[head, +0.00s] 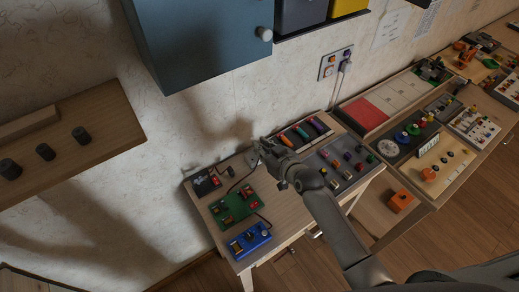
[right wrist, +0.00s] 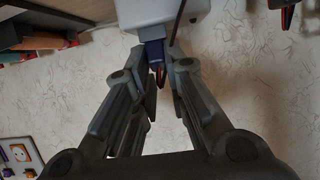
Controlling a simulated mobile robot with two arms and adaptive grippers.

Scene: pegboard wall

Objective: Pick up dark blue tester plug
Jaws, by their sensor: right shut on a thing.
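My right arm reaches over the small wooden table in the head view, and its right gripper (head: 265,152) is near the wall at the table's back edge. In the right wrist view the two fingers of this gripper (right wrist: 158,62) are closed around a dark blue plug (right wrist: 154,50) with a reddish tip. The plug is close beneath a pale grey box (right wrist: 150,12); I cannot tell if they touch. A dark cable runs beside it. In the head view the plug is too small and covered to make out. My left gripper is not in view.
Green (head: 233,207) and blue (head: 249,240) boards lie on the table's left part. A tray of coloured pens (head: 303,131) and a grey panel (head: 343,163) with knobs are close right of the gripper. A blue cabinet (head: 200,40) hangs above.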

